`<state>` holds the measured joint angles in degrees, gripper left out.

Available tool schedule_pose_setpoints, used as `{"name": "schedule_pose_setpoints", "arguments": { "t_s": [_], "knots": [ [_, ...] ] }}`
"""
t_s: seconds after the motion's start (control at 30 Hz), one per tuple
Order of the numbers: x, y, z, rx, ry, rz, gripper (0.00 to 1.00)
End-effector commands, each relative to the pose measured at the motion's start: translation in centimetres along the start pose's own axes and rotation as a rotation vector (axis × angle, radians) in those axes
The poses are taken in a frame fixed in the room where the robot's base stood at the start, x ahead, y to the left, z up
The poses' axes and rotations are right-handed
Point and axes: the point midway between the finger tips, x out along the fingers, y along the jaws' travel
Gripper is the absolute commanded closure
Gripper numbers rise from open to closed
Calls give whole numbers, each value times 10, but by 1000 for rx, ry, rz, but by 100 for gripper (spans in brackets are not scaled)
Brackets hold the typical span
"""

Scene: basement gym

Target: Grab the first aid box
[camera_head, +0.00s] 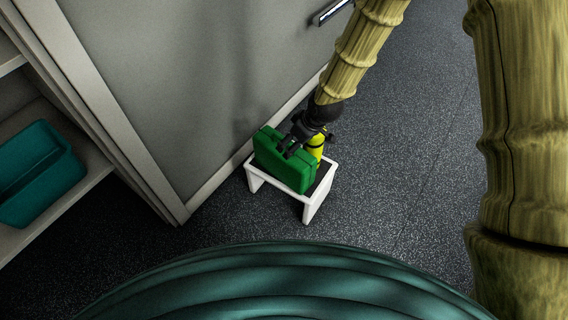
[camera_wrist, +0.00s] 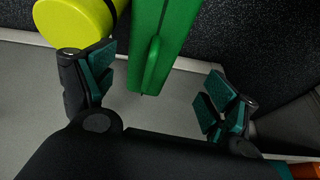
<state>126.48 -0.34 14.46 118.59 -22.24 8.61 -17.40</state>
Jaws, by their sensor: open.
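The first aid box (camera_head: 284,163) is a green case standing upright on a small white stool (camera_head: 310,208). My gripper (camera_head: 291,146) is over the box's top. In the wrist view the gripper (camera_wrist: 155,95) is open, with its teal finger pads apart. The green box (camera_wrist: 165,45) with its handle reaches in between the fingers, closer to the left one. Whether either finger touches it I cannot tell. My gripper hides part of the box's top in the head view.
A yellow cylinder (camera_head: 317,146) stands on the stool behind the box; it shows beside the left finger in the wrist view (camera_wrist: 80,22). A shelf with a teal bin (camera_head: 38,175) is at left. Dark floor (camera_head: 400,180) is clear at right.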

Motion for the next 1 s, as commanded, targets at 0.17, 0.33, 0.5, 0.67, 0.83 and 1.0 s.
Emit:
{"name": "schedule_pose_setpoints", "arguments": {
  "t_s": [0.17, 0.33, 0.5, 0.67, 0.83, 1.0],
  "knots": [
    [6, 4, -5, -22, 6, 5, 13],
    [17, 6, -5, -23, 6, 7, 13],
    [42, 6, -4, -22, 5, 6, 13],
    [58, 6, -5, -22, 5, 6, 13],
    [67, 6, -7, -24, 6, 6, 13],
    [88, 7, -9, -25, 6, 5, 13]
  ]
}}
